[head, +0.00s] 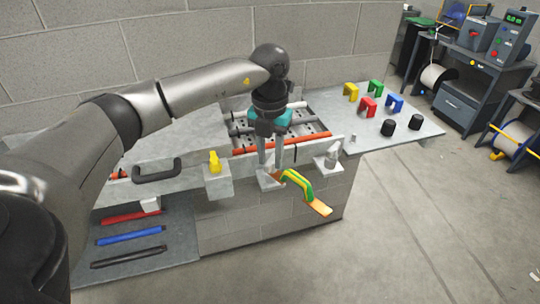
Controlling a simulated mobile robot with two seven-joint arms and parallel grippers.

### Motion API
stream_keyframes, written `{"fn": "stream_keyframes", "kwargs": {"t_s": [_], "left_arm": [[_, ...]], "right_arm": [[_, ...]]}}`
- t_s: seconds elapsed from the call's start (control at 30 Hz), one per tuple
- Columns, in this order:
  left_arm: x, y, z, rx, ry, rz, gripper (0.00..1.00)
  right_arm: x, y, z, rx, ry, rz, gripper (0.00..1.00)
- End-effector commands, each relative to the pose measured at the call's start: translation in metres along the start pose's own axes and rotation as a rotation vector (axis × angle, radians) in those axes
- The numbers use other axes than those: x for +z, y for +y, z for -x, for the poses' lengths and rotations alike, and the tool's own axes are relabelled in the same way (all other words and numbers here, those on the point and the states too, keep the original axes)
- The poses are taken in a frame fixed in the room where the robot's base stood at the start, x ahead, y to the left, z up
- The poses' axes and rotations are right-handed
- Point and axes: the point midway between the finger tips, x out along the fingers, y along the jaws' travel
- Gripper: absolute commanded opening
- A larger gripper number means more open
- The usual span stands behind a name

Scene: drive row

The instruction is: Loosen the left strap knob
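My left gripper (271,167) points down, with its fingertips at a pale grey block (265,182) on the front edge of the bench. The fingers are close together and cover the top of that block, so I cannot see whether a knob is between them. A second pale block (328,163) to the right carries a small grey knob (333,152). My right gripper is not in view.
A yellow fitting (214,161) stands on another block left of the gripper, beside a black handle (157,173). Red-orange rods (300,142) lie behind. Coloured clips (368,106) and black cylinders (388,127) stand on the right bench. The floor in front is clear.

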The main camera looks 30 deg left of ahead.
Motion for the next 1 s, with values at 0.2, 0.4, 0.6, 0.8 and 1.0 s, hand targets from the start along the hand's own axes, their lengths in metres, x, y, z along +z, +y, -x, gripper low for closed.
{"fn": "stream_keyframes", "kwargs": {"t_s": [0.2,0.4,0.6,0.8,1.0], "left_arm": [[-0.001,0.0,-0.001,0.001,0.003,-0.002,0.46],[-0.001,0.0,0.003,0.0,0.003,-0.003,0.46],[0.0,-0.001,0.033,-0.002,-0.002,-0.002,0.46],[0.001,-0.001,0.082,-0.001,-0.004,-0.003,0.46],[0.0,0.0,0.126,0.0,-0.001,-0.002,0.46]], "right_arm": [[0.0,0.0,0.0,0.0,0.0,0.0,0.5],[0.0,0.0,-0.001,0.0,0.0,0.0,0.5],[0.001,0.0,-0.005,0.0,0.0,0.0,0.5],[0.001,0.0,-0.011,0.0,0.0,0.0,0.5],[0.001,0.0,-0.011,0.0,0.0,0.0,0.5]]}}
